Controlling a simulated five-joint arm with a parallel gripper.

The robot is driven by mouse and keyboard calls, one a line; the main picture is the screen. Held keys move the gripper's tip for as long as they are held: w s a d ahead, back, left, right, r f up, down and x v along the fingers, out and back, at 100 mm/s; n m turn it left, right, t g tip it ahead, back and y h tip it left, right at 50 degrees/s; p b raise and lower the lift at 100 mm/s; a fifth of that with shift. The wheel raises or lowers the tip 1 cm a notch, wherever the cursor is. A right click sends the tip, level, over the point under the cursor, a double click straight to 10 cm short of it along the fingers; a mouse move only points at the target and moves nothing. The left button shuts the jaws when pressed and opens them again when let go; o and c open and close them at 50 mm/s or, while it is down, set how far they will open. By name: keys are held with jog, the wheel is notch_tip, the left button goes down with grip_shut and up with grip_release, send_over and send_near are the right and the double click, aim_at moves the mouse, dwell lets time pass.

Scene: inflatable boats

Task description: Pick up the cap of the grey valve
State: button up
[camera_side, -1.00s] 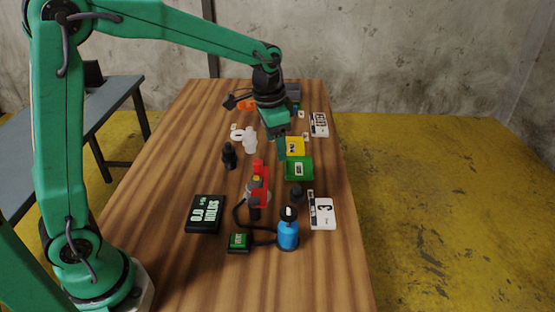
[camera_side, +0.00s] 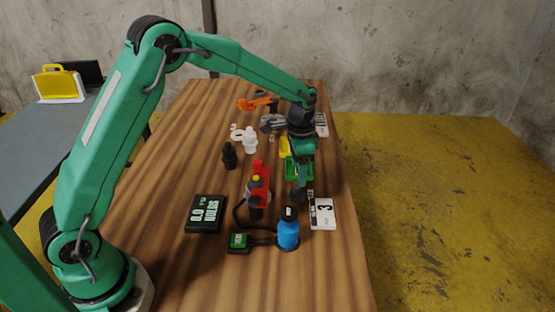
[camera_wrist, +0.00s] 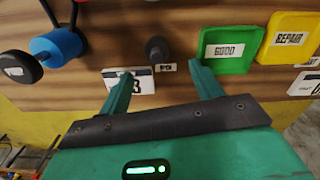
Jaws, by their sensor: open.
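A small dark grey knob-shaped piece (camera_wrist: 157,48), which looks like the grey valve with its cap, stands on the wooden table in the wrist view. It lies ahead of and between my fingertips, with no contact visible. I cannot tell where cap and valve meet. In the side view this dark piece (camera_side: 298,195) is partly hidden by my gripper (camera_side: 300,186). My gripper (camera_wrist: 159,74) is open and empty, pointing down, low over the table beside the card marked 3.
The numbered card (camera_wrist: 140,80) is close to my left finger. A green GOOD tray (camera_wrist: 243,34) and yellow REPAIR tray (camera_wrist: 273,53) are right. A blue pump (camera_side: 288,232), red device (camera_side: 259,178), black display (camera_side: 205,214), black valve (camera_side: 229,155) and white valve (camera_side: 250,142) stand around.

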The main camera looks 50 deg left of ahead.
aim_at(297, 187)
jog(key=shift+s+f, duration=0.15)
jog(key=shift+f, duration=1.65)
jog(key=shift+s+f, duration=0.1)
jog(key=shift+f, duration=1.65)
jog(key=c, duration=1.1)
jog(key=shift+r, duration=0.1)
jog(key=shift+r, duration=5)
jog(key=shift+n, duration=0.7)
jog(key=s+a+r, duration=0.1)
jog(key=s+a, duration=0.1)
jog(key=s+a+r, duration=0.1)
jog(key=s+a, duration=0.2)
jog(key=s+a+r, duration=0.1)
jog(key=s+a, duration=0.1)
jog(key=shift+s+a+r, duration=0.35)
jog(key=shift+s+a, duration=0.05)
